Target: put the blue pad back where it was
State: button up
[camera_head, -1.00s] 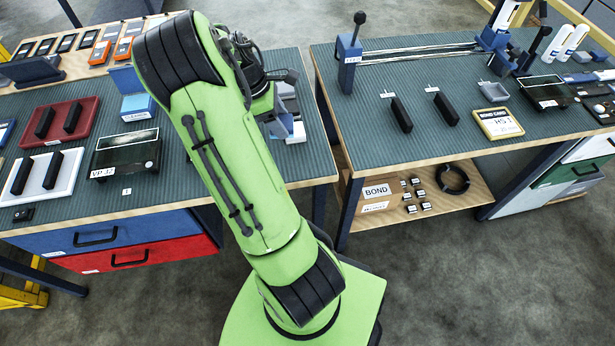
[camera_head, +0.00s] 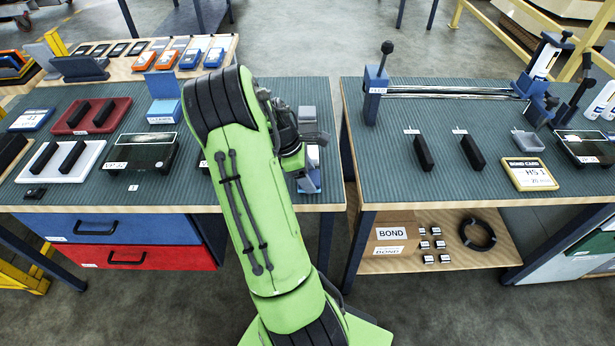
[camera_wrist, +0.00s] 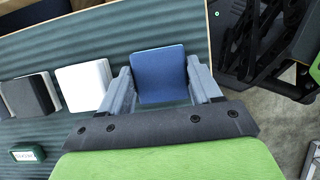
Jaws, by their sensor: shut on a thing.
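My gripper (camera_wrist: 160,70) is shut on the blue pad (camera_wrist: 160,82), with one finger on each side of it in the wrist view. The pad is over the ribbed mat of the left bench, near the bench's edge; whether it touches the mat I cannot tell. A white pad (camera_wrist: 84,86) and a dark grey pad (camera_wrist: 28,95) lie in a row to its left. In the head view my green arm hides most of the gripper, and some of the pads show beside it.
The left bench (camera_head: 230,199) also holds a red tray (camera_head: 120,113), a white tray (camera_head: 88,153), a black-topped device (camera_head: 142,152) and a blue stand (camera_head: 164,108). A gap separates it from the right bench (camera_head: 440,197).

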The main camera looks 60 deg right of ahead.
jog(key=shift+f, duration=0.1)
jog(key=o, duration=1)
